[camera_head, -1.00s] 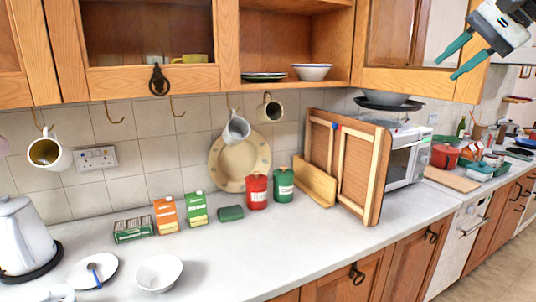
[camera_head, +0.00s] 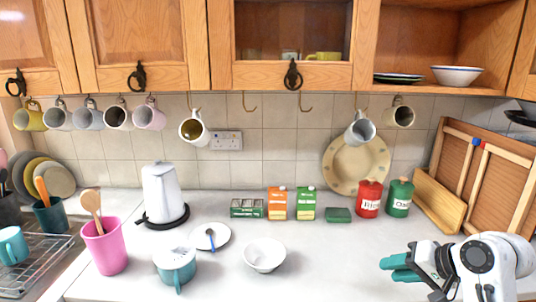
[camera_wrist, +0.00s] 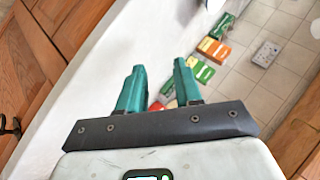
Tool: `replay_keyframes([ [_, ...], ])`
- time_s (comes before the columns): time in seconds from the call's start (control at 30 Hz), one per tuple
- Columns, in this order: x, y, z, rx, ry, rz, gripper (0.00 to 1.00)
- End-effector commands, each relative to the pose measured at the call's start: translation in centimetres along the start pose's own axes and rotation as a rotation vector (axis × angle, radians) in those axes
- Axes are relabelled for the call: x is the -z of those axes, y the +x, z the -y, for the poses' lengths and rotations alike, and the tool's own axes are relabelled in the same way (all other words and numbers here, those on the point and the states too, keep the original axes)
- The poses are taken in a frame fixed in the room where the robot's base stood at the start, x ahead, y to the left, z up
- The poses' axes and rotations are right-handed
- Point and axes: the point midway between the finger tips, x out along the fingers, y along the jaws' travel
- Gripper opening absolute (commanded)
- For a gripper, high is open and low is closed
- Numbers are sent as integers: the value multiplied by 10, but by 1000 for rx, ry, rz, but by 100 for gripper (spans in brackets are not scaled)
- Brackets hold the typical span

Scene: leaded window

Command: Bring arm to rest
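My gripper (camera_head: 392,267) is at the lower right of the head view, above the front part of the white worktop, with its teal fingers pointing left. In the wrist view my gripper (camera_wrist: 160,75) shows its two fingers apart with nothing between them. The gripper is open and empty. My white wrist and forearm reach in from the right edge of the head view.
Red canister (camera_head: 369,198) and green canister (camera_head: 399,197) stand behind my gripper. A wooden tray frame (camera_head: 485,180) leans at the right. A white bowl (camera_head: 264,255) sits left on the worktop (camera_head: 330,265). Mugs hang below the cabinets (camera_head: 140,45). Worktop between bowl and gripper is clear.

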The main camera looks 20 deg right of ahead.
Motion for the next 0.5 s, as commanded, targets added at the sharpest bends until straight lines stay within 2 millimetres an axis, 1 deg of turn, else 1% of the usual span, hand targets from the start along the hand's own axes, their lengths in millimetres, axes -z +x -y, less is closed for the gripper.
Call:
replay_keyframes([
  [0.03,-32,21,-6,-20,-22,37,34],
  [0.07,-49,30,-10,-36,-39,53,34],
  [0.1,-71,40,-17,-58,-64,76,34],
  [0.17,-106,54,-28,-96,-103,112,34],
  [0.2,-128,60,-36,-122,-132,136,34],
  [0.23,-146,64,-42,-144,-154,156,34],
  [0.27,-163,67,-49,-166,-178,176,34],
  [0.3,-186,69,-59,-197,-211,203,34],
  [0.37,-219,69,-74,-245,-266,246,34],
  [0.4,-240,67,-86,-280,-304,276,34],
  [0.47,-269,61,-103,-331,-367,321,34],
  [0.5,-287,54,-115,-367,-409,351,34],
])
